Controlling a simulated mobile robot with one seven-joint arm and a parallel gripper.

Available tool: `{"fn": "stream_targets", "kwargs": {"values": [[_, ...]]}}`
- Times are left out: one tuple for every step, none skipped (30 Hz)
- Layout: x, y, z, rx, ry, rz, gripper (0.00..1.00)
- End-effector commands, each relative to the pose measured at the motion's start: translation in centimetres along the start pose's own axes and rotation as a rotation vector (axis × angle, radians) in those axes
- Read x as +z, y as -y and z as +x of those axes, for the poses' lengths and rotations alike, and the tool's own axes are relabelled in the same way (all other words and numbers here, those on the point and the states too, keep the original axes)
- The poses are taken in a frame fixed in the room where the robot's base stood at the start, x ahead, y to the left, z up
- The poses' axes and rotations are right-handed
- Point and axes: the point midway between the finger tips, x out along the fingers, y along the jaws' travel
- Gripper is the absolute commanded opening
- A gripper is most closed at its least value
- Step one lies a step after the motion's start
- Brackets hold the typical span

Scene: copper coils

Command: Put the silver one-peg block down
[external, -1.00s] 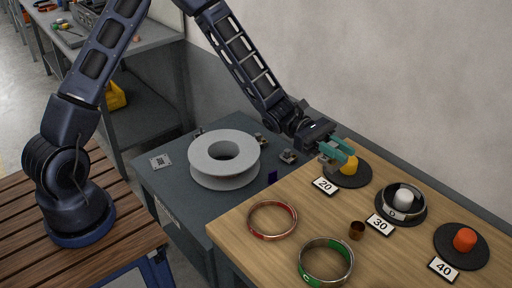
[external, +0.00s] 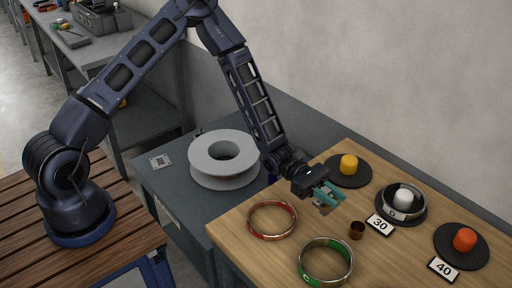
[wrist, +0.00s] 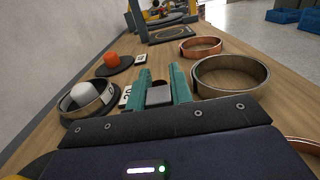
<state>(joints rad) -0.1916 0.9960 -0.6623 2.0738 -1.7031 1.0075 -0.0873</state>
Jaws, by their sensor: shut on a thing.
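My gripper (external: 329,196) has teal fingers and is over the wooden table, to the left of the black discs. In the wrist view my gripper (wrist: 162,86) is shut on a small grey silver block (wrist: 159,95) that sits between the fingers. Its peg cannot be made out. In the external view the block is mostly hidden by the fingers, and I cannot tell whether it touches the table.
Black discs carry yellow (external: 349,162), white (external: 403,197) and orange (external: 465,239) pegs; a ring surrounds the white one. Red-copper (external: 272,218) and green-marked (external: 326,262) rings lie in front. A grey spool (external: 224,159) stands left.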

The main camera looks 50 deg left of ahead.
Motion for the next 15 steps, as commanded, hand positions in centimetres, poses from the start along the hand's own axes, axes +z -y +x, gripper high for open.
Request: {"fn": "stream_targets", "kwargs": {"values": [[-0.4, 0.0, 0.1, -0.001, 0.001, -0.001, 0.0], [-0.6, 0.0, 0.1, -0.001, 0.001, -0.001, 0.0], [-0.8, 0.0, 0.1, -0.001, 0.001, -0.001, 0.0], [-0.9, 0.0, 0.1, -0.001, 0.001, -0.001, 0.0], [-0.9, 0.0, 0.1, -0.001, 0.001, -0.001, 0.0], [-1.1, 0.0, 0.1, -0.001, 0.001, -0.001, 0.0], [-1.3, 0.0, 0.1, -0.001, 0.001, -0.001, 0.0], [-1.5, 0.1, 0.1, -0.001, 0.001, -0.001, 0.0], [-1.9, 0.1, 0.1, -0.001, 0.001, -0.002, 0.0], [-2.2, 0.1, 0.1, -0.001, 0.001, -0.002, 0.0], [-2.6, 0.1, 0.1, -0.001, 0.001, -0.002, 0.0], [-3.1, 0.0, 0.1, 0.0, 0.001, -0.002, 0.0], [-3.5, 0.0, 0.0, 0.0, 0.001, -0.002, 0.0], [-3.9, 0.0, 0.0, 0.0, 0.001, -0.002, 0.0], [-4.3, 0.0, 0.0, 0.0, 0.001, -0.002, 0.0]]}}
